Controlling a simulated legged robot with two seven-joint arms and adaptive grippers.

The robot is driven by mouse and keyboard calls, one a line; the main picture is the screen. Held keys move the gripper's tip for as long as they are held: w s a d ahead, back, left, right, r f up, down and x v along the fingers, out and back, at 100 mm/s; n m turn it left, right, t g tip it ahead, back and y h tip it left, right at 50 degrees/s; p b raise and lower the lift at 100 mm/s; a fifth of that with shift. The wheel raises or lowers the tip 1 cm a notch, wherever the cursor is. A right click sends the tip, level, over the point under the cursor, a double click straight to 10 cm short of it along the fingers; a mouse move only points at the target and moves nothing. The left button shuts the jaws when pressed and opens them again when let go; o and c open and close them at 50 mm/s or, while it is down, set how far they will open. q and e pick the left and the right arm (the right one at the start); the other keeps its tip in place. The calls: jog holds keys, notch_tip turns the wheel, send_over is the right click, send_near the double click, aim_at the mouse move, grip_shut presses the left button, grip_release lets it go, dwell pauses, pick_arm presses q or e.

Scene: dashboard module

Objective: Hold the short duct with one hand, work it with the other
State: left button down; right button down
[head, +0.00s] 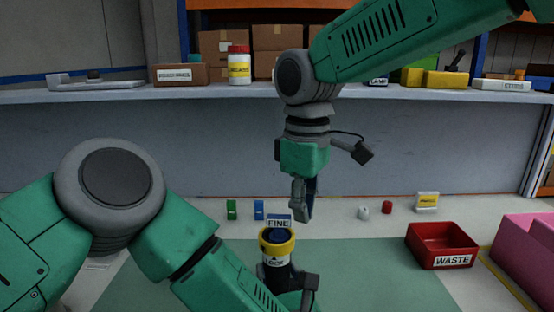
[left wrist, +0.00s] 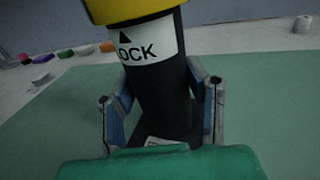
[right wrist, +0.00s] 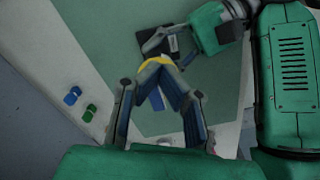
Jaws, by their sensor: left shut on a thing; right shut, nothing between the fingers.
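In the left wrist view the fingers lie on both sides of the black duct (left wrist: 160,85). My right gripper (head: 303,217) points down above and slightly right of the duct, shut and empty. In the right wrist view its fingertips (right wrist: 158,64) overlap the yellow ring; contact cannot be told there.
A "FINE" label (head: 279,221) shows just behind the duct's top; what bears it is unclear. A red WASTE bin (head: 441,246) and a pink bin (head: 527,255) stand right. Small green (head: 232,210) and blue (head: 259,210) pieces lie behind the mat. A loaded shelf (head: 130,93) spans the back.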

jog(key=shift+f, duration=2.6)
jog(key=shift+a, duration=0.25)
jog(key=shift+s+a, duration=0.3)
jog(key=shift+s, duration=0.05)
notch_tip(320, 180, up, 6)
jog(key=shift+s+d, duration=0.25)
jog(key=shift+d, duration=0.15)
pick_arm(q)
jog(key=c, duration=0.8)
grip_release()
